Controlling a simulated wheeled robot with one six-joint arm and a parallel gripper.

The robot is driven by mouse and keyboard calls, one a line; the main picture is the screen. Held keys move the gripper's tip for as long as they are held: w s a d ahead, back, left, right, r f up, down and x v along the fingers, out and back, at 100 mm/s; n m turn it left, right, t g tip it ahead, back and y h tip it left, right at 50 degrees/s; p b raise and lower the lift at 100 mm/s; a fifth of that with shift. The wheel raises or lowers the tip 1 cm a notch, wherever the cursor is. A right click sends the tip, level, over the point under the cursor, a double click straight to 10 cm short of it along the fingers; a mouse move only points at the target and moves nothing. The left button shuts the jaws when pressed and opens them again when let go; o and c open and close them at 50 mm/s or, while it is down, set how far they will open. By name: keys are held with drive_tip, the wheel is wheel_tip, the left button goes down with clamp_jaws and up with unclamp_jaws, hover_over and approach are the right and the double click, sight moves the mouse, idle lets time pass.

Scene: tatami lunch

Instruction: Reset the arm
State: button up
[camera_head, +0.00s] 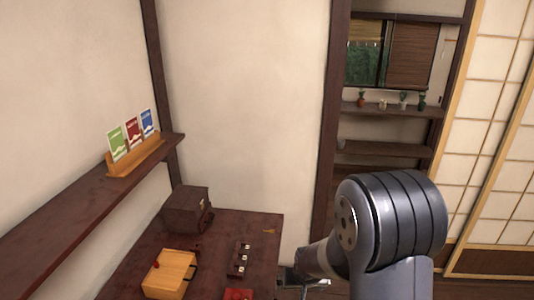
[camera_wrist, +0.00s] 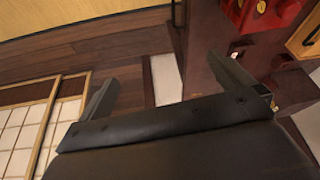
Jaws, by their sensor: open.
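My arm rises in the lower right of the head view, with its rounded grey joint in front of the doorway. My gripper (camera_wrist: 166,85) shows in the wrist view with its two fingers spread wide and nothing between them. In the head view the gripper is only partly visible, low beside the right edge of the dark wooden table (camera_head: 225,228). In the wrist view the right finger overlaps the table's dark side in the picture; I cannot tell whether they touch.
On the table are a dark box (camera_head: 187,210), a light wooden box (camera_head: 169,275), a dark holder with small pieces (camera_head: 239,260) and a red item (camera_head: 238,294). A wall shelf (camera_head: 75,215) holds a card stand (camera_head: 136,157). Shoji panels (camera_head: 495,130) stand at right.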

drive_tip(key=shift+s+d+r+p, duration=0.25)
drive_tip(key=shift+d+p, duration=0.2)
drive_tip(key=shift+d, duration=0.35)
drive_tip(key=shift+s+d+r+p, duration=0.1)
drive_tip(key=shift+s+d+p, duration=0.3)
drive_tip(key=shift+d, duration=0.45)
drive_tip(key=shift+s+d+r+p, duration=0.25)
drive_tip(key=shift+d+p, duration=0.2)
drive_tip(key=shift+d, duration=0.35)
drive_tip(key=shift+s, duration=0.1)
